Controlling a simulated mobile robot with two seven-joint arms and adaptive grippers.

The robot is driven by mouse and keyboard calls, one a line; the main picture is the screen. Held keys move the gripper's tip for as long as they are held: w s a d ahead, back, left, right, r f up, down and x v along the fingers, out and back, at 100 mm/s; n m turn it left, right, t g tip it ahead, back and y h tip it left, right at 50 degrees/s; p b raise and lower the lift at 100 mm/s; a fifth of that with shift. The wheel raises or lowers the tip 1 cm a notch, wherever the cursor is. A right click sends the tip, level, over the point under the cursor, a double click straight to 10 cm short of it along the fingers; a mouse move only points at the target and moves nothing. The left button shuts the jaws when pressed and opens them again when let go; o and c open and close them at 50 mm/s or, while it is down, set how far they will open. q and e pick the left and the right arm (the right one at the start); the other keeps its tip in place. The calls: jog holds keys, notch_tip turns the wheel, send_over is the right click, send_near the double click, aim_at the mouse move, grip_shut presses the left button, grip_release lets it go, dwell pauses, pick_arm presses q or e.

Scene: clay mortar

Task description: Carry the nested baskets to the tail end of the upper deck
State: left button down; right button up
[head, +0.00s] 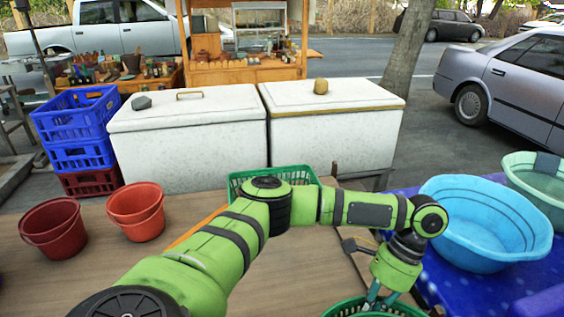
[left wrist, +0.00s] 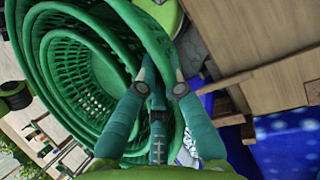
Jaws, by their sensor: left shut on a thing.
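The nested green baskets show at the bottom edge of the head view (head: 345,308), mostly cut off. In the left wrist view the nested green baskets (left wrist: 85,75) are large, with several rims one inside another, and look tilted. My left gripper (head: 375,298) is shut on their rim, with its fingers (left wrist: 162,85) on either side of the rim in the left wrist view. Part of the baskets is hidden by the fingers. I cannot tell which surface is the upper deck; a brown wooden tabletop (head: 90,280) fills the lower left. My right gripper is not in view.
Two red buckets (head: 52,229) (head: 136,210) stand on the wooden top. Another green basket (head: 240,180) sits behind my arm. A blue basin (head: 485,222) and a pale green one (head: 540,185) rest on blue cloth at right. White chests (head: 190,140) stand behind.

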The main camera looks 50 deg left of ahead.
pick_arm(q)
jog(key=w+m+t+y+p, duration=0.1)
jog(key=m+t+p, duration=0.1)
jog(key=m, duration=0.5)
jog(key=w+a+m+t+y+p, duration=0.1)
jog(key=w+m+t+y+p, duration=0.1)
jog(key=m, duration=0.5)
jog(key=w+m+t+y+p, duration=0.1)
jog(key=w+m+t+p, duration=0.1)
jog(key=m, duration=0.5)
jog(key=shift+a+f+t+y+p, duration=0.3)
jog(key=shift+t+y+p, duration=0.1)
jog(key=shift+t, duration=0.1)
jog(key=shift+w+a+f+p, duration=0.1)
jog(key=shift+a+f+p, duration=0.1)
jog(key=shift+a+f, duration=2.65)
jog(key=shift+w+a+f+p, duration=0.1)
jog(key=shift+a+f+p, duration=0.1)
jog(key=shift+a+f, duration=2.6)
jog(key=c, duration=1.4)
grip_release()
jog(key=shift+a+r, duration=0.1)
jog(key=shift+r, duration=0.05)
jog(key=shift+o, duration=0.2)
jog(key=shift+s, duration=0.1)
